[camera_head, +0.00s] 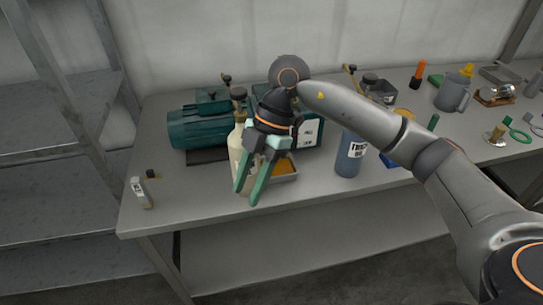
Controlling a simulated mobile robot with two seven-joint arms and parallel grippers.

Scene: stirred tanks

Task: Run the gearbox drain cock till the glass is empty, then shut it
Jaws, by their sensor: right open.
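The teal motor (197,128) and the gearbox body (312,134) with a pale plate stand on the bench left of centre. My right gripper (248,194) hangs in front of the gearbox, fingers pointing down and apart, with nothing seen between them. A shallow tray (292,177) with amber contents sits just right of the fingers, below the gearbox front. My gripper and wrist cover much of the gearbox front; I cannot make out the drain cock or the sight glass. My left gripper is not in view.
A cream bottle (236,150) stands close behind the fingers. A blue labelled bottle (350,155) stands to the right. A grey jug (453,93) and several small parts are farther right. The front left bench (190,200) is clear.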

